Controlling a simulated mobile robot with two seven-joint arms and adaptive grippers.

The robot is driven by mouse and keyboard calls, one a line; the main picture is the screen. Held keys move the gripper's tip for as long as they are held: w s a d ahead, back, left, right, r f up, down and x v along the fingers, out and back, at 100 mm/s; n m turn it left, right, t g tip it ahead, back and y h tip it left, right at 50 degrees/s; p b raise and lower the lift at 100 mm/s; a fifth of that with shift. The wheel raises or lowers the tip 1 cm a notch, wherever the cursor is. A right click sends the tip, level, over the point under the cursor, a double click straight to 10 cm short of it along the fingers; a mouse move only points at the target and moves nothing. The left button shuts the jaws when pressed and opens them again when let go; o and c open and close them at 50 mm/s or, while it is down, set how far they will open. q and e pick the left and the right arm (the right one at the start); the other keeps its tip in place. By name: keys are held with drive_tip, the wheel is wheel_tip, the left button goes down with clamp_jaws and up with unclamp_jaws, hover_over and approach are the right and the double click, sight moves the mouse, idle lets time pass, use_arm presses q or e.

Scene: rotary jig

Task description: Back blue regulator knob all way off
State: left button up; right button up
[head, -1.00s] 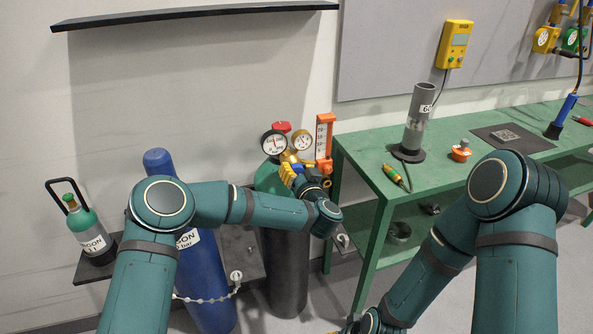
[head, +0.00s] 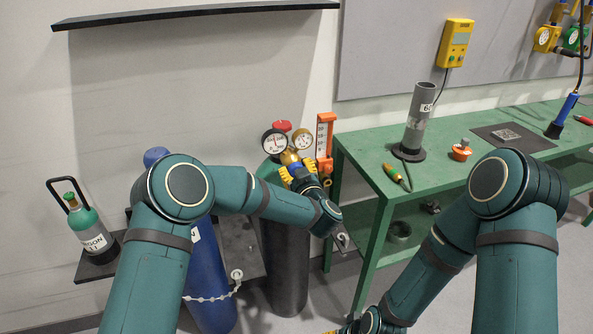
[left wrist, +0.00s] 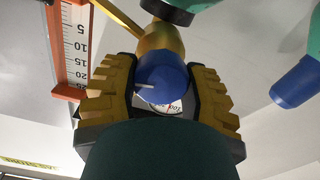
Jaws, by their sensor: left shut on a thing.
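The blue regulator knob (left wrist: 160,80) sits between the yellow fingers of my left gripper (left wrist: 160,92) in the left wrist view. A white line on the knob points left in that view. The gripper is shut on the knob, with a finger on each side. In the head view my left gripper (head: 305,172) is at the brass regulator (head: 289,156), below its two round gauges (head: 274,142) (head: 302,139). The knob is mostly hidden there. My right gripper (head: 346,330) barely shows at the bottom edge, so its jaws cannot be judged.
An orange-framed scale (head: 325,135) stands just right of the regulator. The green bench (head: 365,160) is further right. A chained blue cylinder (head: 205,270) and a small argon bottle (head: 90,231) are on the left. A dark shelf (head: 200,12) is above.

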use_arm(q)
drive_tip(key=n, duration=0.4)
drive_tip(key=shift+n, duration=0.3)
drive_tip(key=n, duration=0.3)
drive_tip(key=shift+a+n, duration=0.1)
drive_tip(key=shift+n, duration=0.3)
drive_tip(key=n, duration=0.3)
drive_tip(key=shift+s+f, duration=0.1)
drive_tip(key=shift+f, duration=0.05)
drive_tip(key=shift+n, duration=2)
drive_tip(key=o, duration=1.2)
drive_tip(key=shift+s, duration=0.1)
